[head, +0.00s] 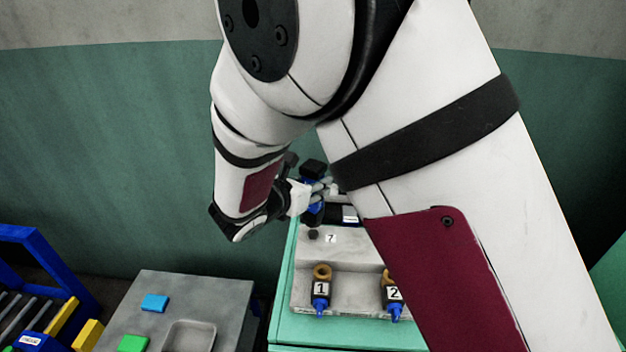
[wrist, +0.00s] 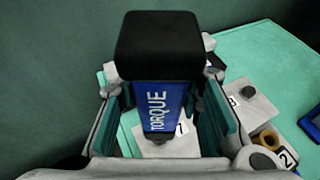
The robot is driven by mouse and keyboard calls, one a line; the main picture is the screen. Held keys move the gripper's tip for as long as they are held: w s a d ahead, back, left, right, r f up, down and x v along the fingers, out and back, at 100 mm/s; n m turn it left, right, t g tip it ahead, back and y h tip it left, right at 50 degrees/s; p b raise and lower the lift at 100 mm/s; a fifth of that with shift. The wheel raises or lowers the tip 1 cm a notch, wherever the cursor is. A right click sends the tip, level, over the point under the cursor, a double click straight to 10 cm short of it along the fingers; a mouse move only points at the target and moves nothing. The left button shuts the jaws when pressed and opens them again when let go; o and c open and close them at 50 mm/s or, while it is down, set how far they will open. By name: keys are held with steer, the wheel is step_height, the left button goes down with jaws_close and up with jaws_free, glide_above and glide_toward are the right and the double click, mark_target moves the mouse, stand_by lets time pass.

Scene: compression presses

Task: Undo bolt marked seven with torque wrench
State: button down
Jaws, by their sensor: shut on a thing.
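My gripper (head: 309,192) is shut on the torque wrench (head: 313,211), a blue tool with a black top. In the wrist view the wrench (wrist: 163,98), lettered TORQUE, stands between my fingers. The dark bolt (head: 313,235) beside the label seven (head: 330,238) is on a grey block, just below the wrench in the head view. In the wrist view, the wrench hides that spot and only part of a label (wrist: 182,128) shows. I cannot tell whether the wrench touches the bolt.
My arm hides the right side. A grey stand (head: 236,297) with coloured blocks and a blue frame (head: 28,235) are at left.

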steer(key=shift+f+b, duration=0.9)
steer(key=shift+f, duration=0.6)
steer(key=shift+f+b, duration=0.65)
steer(key=shift+f, duration=0.35)
stand_by(1.4)
steer(key=shift+r, duration=0.45)
stand_by(1.9)
steer(key=shift+r+p, duration=1.45)
steer(key=shift+r, duration=1.65)
